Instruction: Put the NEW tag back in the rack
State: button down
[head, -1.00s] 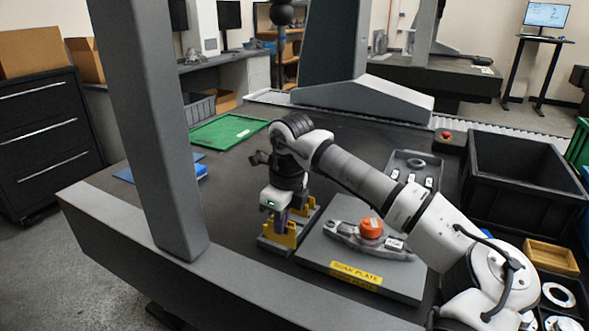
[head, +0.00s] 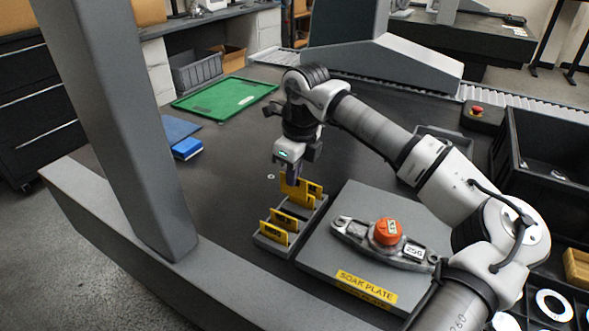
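The grey tag rack (head: 262,243) lies on the dark table, left of the soak plate. Several yellow tags stand in it, including two at the near end (head: 279,231) and one at the far right (head: 316,188). My gripper (head: 294,180) points down over the rack's far end. Its fingers appear closed on a yellow tag (head: 294,191) that stands higher than the others. I cannot read its lettering, nor tell whether its lower edge is in a slot. The fingertips are partly hidden.
The soak plate (head: 328,262) carries a metal part (head: 352,231) with an orange knob (head: 387,233). A green tray (head: 215,97) and a blue box (head: 187,148) lie further back. A grey gantry column (head: 120,120) rises at left. A black bin (head: 550,150) is at right.

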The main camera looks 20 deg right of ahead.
aim_at(293, 196)
jog(key=shift+f+b, duration=0.45)
jog(key=shift+f, duration=0.5)
jog(key=shift+f, duration=0.1)
jog(key=shift+w+f+b, duration=0.1)
jog(key=shift+f+b, duration=0.7)
jog(key=shift+f, duration=0.15)
jog(key=shift+f+b, duration=0.45)
jog(key=shift+b, duration=0.15)
dwell(0.3)
jog(key=shift+f, duration=0.25)
jog(key=shift+f+b, duration=0.2)
jog(key=shift+b, duration=0.2)
jog(key=shift+f+b, duration=0.35)
jog(key=shift+f, duration=0.05)
jog(key=shift+f, duration=0.15)
dwell(0.6)
jog(key=shift+f+b, duration=0.45)
jog(key=shift+b, duration=0.05)
